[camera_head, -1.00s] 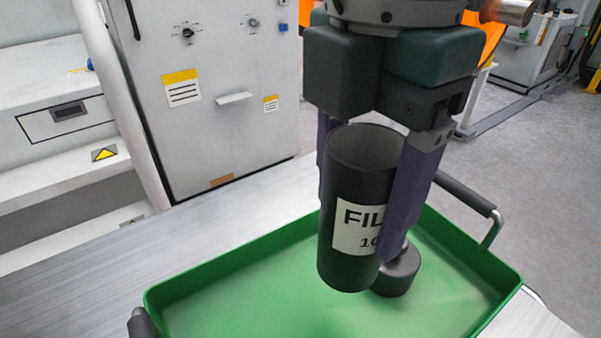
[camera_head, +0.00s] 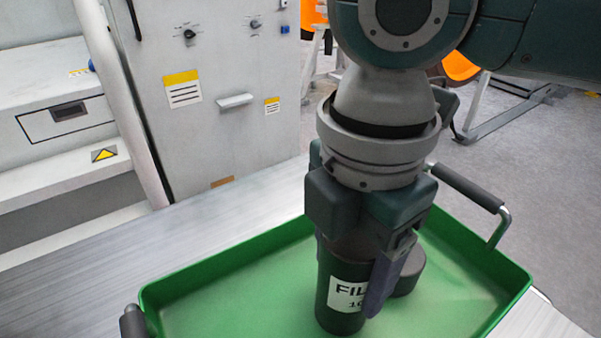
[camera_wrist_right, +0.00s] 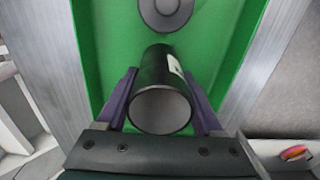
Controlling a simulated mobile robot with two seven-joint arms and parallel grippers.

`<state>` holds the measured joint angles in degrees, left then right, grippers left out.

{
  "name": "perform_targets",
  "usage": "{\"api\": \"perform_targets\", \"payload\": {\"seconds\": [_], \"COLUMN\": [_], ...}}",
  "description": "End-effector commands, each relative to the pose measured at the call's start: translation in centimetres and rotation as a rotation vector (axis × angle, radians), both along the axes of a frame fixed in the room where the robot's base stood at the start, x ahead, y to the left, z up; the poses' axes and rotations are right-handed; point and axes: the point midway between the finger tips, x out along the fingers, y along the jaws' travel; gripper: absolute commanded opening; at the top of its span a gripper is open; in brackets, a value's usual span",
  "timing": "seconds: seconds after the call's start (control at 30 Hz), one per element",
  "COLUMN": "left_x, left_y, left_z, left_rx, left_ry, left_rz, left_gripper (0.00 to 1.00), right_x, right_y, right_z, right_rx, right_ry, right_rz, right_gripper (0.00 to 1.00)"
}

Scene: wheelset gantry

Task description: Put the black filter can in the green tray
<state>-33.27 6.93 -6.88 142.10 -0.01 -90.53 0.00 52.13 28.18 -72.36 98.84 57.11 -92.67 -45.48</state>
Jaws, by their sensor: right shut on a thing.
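The black filter can (camera_head: 341,297) has a white label and stands upright between the fingers of my right gripper (camera_head: 345,285), which is shut on it. The can is inside the outline of the green tray (camera_head: 205,275), low over or on its floor; I cannot tell whether it touches. In the right wrist view the can (camera_wrist_right: 165,95) shows its open round end between the two purple fingers (camera_wrist_right: 162,100), with the green tray floor (camera_wrist_right: 110,40) beyond. My left gripper is not in view.
A grey round part (camera_head: 408,272) lies in the tray just right of the can. The tray has dark handles at its right (camera_head: 468,188) and left (camera_head: 133,322) ends and sits on a metal table (camera_head: 90,270). A grey cabinet (camera_head: 215,90) stands behind. The tray's left part is clear.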

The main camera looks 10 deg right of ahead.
Motion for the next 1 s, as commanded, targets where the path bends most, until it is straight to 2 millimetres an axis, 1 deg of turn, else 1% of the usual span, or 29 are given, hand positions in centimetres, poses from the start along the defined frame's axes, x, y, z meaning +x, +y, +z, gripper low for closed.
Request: {"api": "perform_targets", "payload": {"seconds": [0.03, 0.27, 0.57, 0.67, 0.73, 1.0], "left_x": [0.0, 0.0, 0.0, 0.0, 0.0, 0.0], "left_y": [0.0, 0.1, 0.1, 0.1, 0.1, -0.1], "left_z": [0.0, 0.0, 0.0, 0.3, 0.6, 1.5], "left_rx": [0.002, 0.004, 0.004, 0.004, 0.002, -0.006], "left_ry": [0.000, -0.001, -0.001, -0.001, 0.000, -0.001], "left_rz": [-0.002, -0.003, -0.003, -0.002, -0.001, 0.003], "left_gripper": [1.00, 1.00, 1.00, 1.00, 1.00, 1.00], "right_x": [0.0, 0.0, 0.0, 0.0, 0.1, 0.1], "right_y": [0.0, 0.0, 0.0, 0.0, 0.0, 0.1], "right_z": [-0.1, 0.0, 0.3, 1.4, 2.7, 8.9], "right_rx": [0.000, 0.000, 0.000, 0.000, 0.001, 0.001], "right_ry": [0.001, 0.001, -0.001, -0.001, -0.003, -0.004], "right_rz": [0.001, 0.000, 0.000, 0.000, 0.000, 0.000], "right_gripper": [0.72, 0.98, 0.99, 0.99, 0.99, 0.99]}}
